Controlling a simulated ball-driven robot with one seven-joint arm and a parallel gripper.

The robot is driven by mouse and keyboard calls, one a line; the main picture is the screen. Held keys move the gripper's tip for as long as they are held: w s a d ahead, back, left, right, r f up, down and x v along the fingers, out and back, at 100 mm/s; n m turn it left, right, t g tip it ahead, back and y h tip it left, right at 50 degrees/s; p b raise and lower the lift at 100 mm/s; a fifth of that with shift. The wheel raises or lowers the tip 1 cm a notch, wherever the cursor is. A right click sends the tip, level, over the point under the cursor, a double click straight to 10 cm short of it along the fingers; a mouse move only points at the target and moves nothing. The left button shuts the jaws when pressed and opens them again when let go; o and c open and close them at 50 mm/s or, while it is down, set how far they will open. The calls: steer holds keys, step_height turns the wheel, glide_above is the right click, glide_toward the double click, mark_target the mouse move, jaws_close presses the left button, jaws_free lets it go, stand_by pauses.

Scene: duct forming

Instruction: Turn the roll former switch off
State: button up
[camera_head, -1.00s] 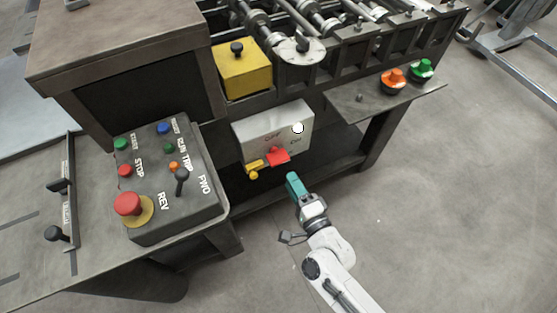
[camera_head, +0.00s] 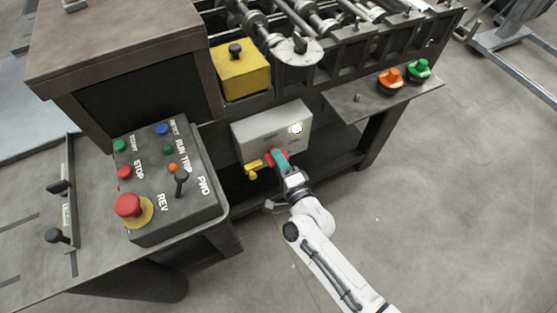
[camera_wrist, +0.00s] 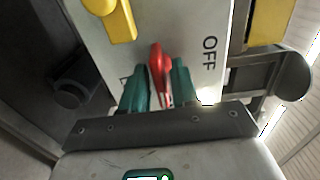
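The roll former switch is a grey box (camera_head: 245,134) on the machine's front, with a red lever (camera_wrist: 158,62) and a yellow part (camera_wrist: 121,22) beside it. In the wrist view the word OFF shows on the box face, to the right of the lever. My gripper (camera_wrist: 160,85) has its two green fingers on either side of the red lever, very close to it. I cannot tell whether they press on it. In the head view my gripper (camera_head: 279,159) covers part of the lever.
A control panel (camera_head: 150,158) with buttons and a red knob stands to the left. A yellow box (camera_head: 240,75) sits above the switch. Orange (camera_head: 390,77) and green (camera_head: 419,69) knobs are on a shelf at the right. The floor (camera_head: 450,200) at right is clear.

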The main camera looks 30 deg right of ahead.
jaws_close()
steer(key=shift+n, duration=0.3)
steer(key=n+p, duration=0.1)
steer(key=n, duration=0.3)
steer(key=n+p, duration=0.1)
steer(key=n, duration=0.3)
steer(key=n+p, duration=0.1)
steer(key=n, duration=0.3)
steer(key=shift+n+p, duration=0.45)
steer(key=shift+n, duration=1.35)
steer(key=shift+f, duration=0.1)
steer(key=shift+o, duration=1)
jaws_free()
